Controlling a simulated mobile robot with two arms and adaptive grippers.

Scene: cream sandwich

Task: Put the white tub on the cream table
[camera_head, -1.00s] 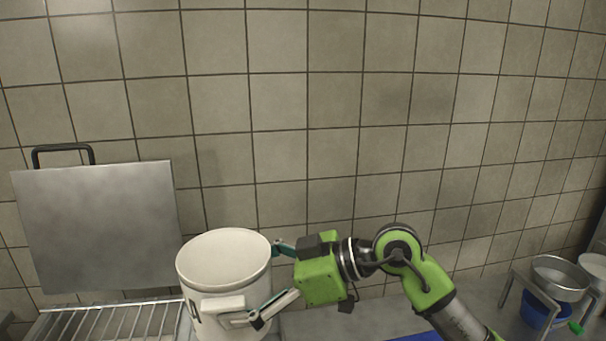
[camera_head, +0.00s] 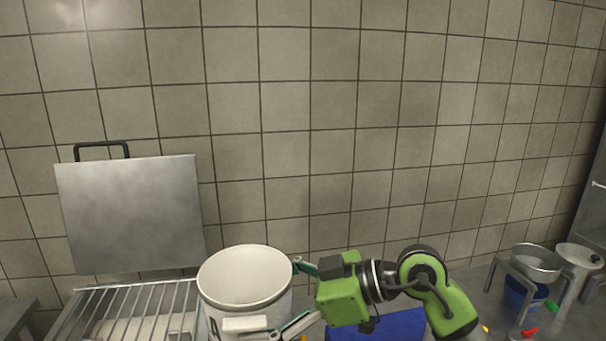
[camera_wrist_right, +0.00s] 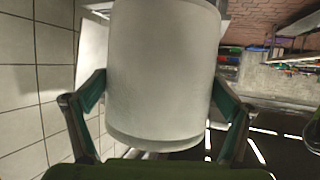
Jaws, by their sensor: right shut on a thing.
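The white tub (camera_head: 245,312) is at the bottom of the head view, upright, with its open rim up and a handle-like block on its near side. Its base is cut off by the picture edge. My right gripper (camera_head: 293,296) is shut on it, one finger on the far side and one on the near side. In the right wrist view the tub (camera_wrist_right: 163,75) fills the middle, between the two fingers of the right gripper (camera_wrist_right: 162,108). My left gripper is in neither view. I cannot make out a cream table for certain.
A metal wire rack (camera_head: 100,298) lies left of the tub, below an upright metal panel (camera_head: 130,215). A blue surface (camera_head: 400,322) lies below my right arm. A metal bowl (camera_head: 537,265) on a stand and a blue bucket (camera_head: 520,296) are at right. A tiled wall closes the back.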

